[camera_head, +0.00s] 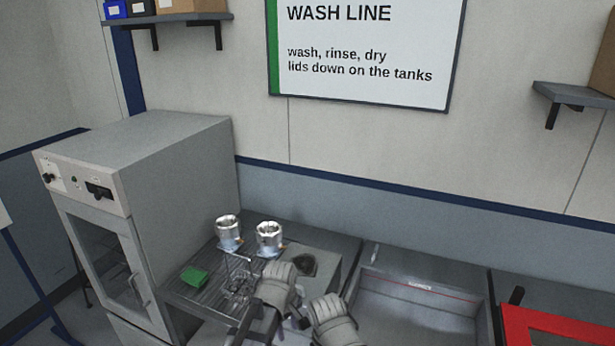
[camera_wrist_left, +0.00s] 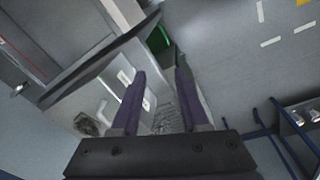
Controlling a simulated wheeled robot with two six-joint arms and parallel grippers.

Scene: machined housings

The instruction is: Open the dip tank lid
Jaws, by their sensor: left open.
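My left gripper (camera_head: 252,318) is low in the head view, over the drainboard area and well left of the red unit. In the left wrist view its two purple fingers (camera_wrist_left: 160,75) stand apart with nothing between them. Grey rounded arm parts of mine hide some of the bench. My right gripper does not show.
An open grey basin (camera_head: 418,310) lies between the drainboard (camera_head: 185,290) and the red unit.

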